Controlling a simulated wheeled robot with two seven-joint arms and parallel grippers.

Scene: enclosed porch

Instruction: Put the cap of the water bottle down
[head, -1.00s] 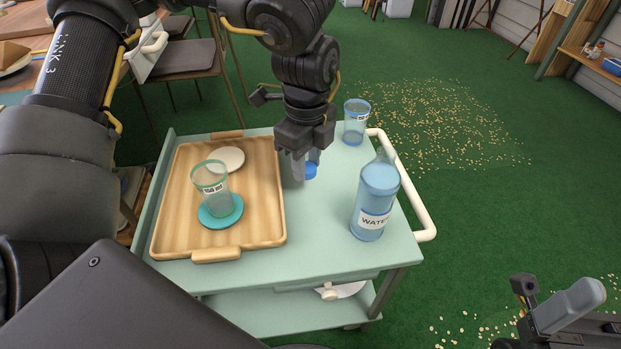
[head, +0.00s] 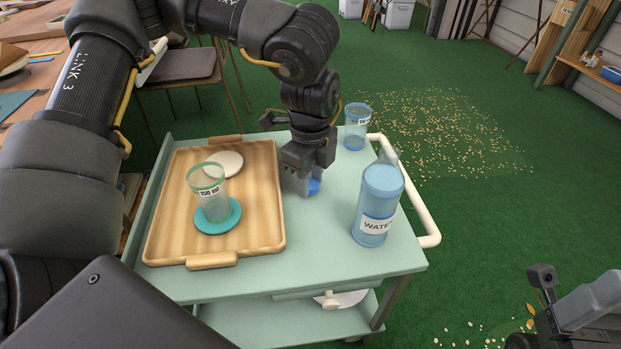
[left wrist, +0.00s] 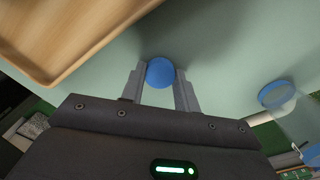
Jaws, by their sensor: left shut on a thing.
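The blue cap (head: 313,187) is between the fingertips of my left gripper (head: 308,186), low over the cart top between the tray and the bottle. In the left wrist view the round cap (left wrist: 160,72) sits between both fingers of the gripper (left wrist: 160,82), which are shut on it. Whether the cap touches the cart top is hard to tell. The water bottle (head: 377,205) stands upright, without a cap, to the right of the gripper. My right gripper's fingers are not clearly seen; part of that arm shows at the lower right.
A wooden tray (head: 160,233) on the green cart (head: 315,255) holds a glass (head: 207,192) on a teal coaster (head: 231,222) and a pale disc (head: 229,163). Another blue glass (head: 357,127) stands at the back right corner. A white handle (head: 424,215) runs along the right side.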

